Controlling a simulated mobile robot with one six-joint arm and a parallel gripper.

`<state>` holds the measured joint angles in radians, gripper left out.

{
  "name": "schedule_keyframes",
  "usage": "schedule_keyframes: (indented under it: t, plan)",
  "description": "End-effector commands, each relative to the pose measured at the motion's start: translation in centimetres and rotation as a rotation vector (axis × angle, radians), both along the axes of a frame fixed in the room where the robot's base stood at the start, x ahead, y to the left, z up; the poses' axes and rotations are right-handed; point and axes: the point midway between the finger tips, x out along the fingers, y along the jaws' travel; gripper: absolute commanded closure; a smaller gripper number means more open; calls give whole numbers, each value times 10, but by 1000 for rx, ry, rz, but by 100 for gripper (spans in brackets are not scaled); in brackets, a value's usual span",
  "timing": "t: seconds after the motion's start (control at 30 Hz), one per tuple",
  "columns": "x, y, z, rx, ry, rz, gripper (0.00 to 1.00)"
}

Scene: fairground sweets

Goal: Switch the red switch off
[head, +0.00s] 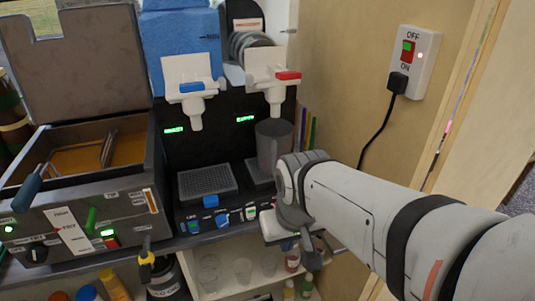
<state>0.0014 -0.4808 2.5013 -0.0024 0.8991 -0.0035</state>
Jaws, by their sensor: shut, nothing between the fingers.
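A white wall switch box (411,62) is on the wood panel at the upper right. Its rocker (407,51) shows red with a green part, between the labels OFF above and ON below. A small pinkish light glows beside the rocker. Another small red switch (112,242) is on the front panel of the left machine, with a green light just above it. My gripper (308,258) is shut and empty, in front of the dispenser's right side. It is apart from both switches, and its fingertips are partly hidden by its own body.
A black plug (397,83) and cable hang under the wall switch box. The dispenser has a blue-handled tap (195,88), a red-handled tap (273,80) and a grey cup (274,147). Several small coloured switches line its base. Shelves with cups and bottles are below.

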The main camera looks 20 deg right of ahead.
Motion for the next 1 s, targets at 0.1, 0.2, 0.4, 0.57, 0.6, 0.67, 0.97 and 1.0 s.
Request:
schedule_keyframes:
  t: [0.1, 0.2, 0.4, 0.57, 0.6, 0.67, 0.97, 1.0]
  plan:
    - [0, 0, 0, -1, 0, 3, 100]
    - [4, -2, -2, -5, -3, 36, 100]
    - [26, -14, -8, -46, -28, 282, 100]
    - [51, -37, -13, -114, -69, 570, 100]
    - [57, -43, -14, -134, -79, 642, 100]
    - [65, -53, -16, -167, -94, 751, 100]
    - [102, -111, -23, -367, -159, 1255, 100]
    - [105, -117, -23, -392, -163, 1307, 100]
